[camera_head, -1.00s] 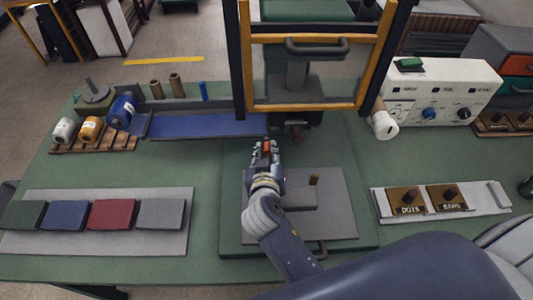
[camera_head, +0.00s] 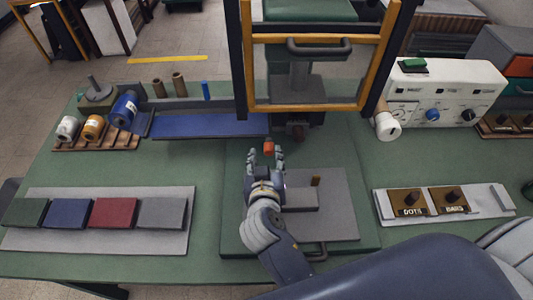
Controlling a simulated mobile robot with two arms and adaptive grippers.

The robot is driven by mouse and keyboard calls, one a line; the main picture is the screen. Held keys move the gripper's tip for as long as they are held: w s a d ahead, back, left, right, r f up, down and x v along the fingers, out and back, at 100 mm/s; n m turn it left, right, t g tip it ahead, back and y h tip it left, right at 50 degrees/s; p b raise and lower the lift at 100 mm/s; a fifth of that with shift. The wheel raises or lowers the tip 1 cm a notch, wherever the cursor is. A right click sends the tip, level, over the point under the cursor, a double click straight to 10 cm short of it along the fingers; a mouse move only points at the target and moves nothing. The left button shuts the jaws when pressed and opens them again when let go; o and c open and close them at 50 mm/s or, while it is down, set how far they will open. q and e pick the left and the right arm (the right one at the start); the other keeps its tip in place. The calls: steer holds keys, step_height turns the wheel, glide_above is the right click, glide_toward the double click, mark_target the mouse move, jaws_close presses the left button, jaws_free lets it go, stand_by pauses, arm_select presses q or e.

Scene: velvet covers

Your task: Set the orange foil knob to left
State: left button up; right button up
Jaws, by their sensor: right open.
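A small orange-red piece (camera_head: 268,147) shows just beyond my right gripper (camera_head: 266,158), in front of the press. The gripper's fingers point away from me, open, with the piece at the gap between their tips. I cannot tell whether they touch it. The white control box (camera_head: 445,85) at the back right carries a blue knob (camera_head: 432,114) in the middle and a dark knob (camera_head: 467,114) to its right. The labels above them are too small to read. An orange foil roll (camera_head: 92,127) lies on the wooden rack at the left. My left gripper is not in view.
The press frame (camera_head: 310,108) with yellow bars stands just behind the right gripper. Below lies a grey plate (camera_head: 335,215) with a small block on it. Colored covers (camera_head: 114,212) lie at the left, and stamps marked DOTS (camera_head: 408,203) and BARS (camera_head: 447,199) at the right.

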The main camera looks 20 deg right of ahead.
steer(key=shift+a+v, duration=0.2)
steer(key=shift+v, duration=2.45)
steer(key=shift+f, duration=0.1)
